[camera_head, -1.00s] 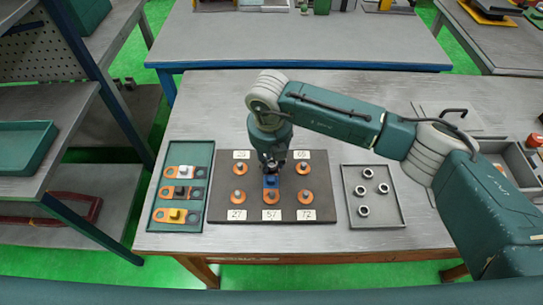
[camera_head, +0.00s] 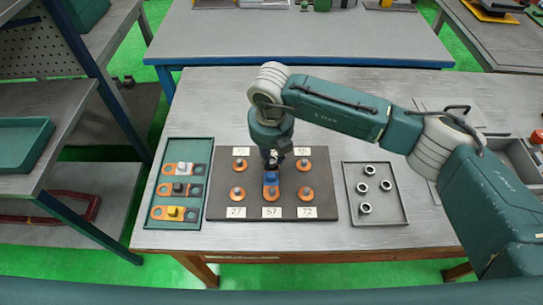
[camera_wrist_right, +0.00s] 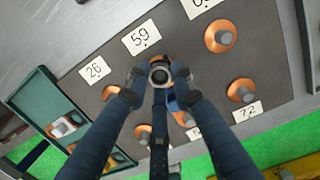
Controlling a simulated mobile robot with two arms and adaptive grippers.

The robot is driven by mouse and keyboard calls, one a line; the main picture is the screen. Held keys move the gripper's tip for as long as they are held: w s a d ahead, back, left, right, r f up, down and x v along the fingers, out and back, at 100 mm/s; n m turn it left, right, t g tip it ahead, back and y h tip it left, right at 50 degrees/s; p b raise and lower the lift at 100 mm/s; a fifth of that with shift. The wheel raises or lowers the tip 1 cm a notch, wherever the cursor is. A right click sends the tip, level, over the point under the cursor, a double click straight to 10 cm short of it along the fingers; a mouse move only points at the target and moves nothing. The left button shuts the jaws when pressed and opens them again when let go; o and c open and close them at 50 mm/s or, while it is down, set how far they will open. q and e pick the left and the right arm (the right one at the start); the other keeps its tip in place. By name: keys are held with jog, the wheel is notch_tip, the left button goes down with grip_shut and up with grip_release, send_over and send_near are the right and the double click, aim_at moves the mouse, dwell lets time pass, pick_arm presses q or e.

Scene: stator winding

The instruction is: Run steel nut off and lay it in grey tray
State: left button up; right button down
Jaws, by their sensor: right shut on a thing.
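My right gripper (camera_head: 272,162) points down over the middle column of the dark board (camera_head: 325,210), at the back row. In the right wrist view its fingertips (camera_wrist_right: 159,76) are shut on a steel nut (camera_wrist_right: 160,75), a grey ring seen end-on. I cannot tell whether the nut still touches a stud. An orange terminal partly shows beneath it. The grey tray (camera_head: 383,219) lies right of the board and holds several steel nuts (camera_head: 365,208). My left gripper is not in view.
Orange terminals with studs (camera_head: 305,193) and number cards (camera_head: 271,212) fill the board. A blue-topped lug (camera_head: 271,179) sits at its middle front. The green tray (camera_head: 203,150) at left holds lugs with white, dark and yellow tops.

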jog(key=shift+w+r, duration=0.25)
jog(key=shift+r, duration=0.35)
dwell(0.4)
jog(key=c, duration=1.5)
grip_release()
jog(key=shift+o, duration=0.7)
jog(key=shift+s+f, duration=0.15)
jog(key=shift+s, duration=0.05)
notch_tip(320, 180, up, 7)
jog(key=p, duration=0.2)
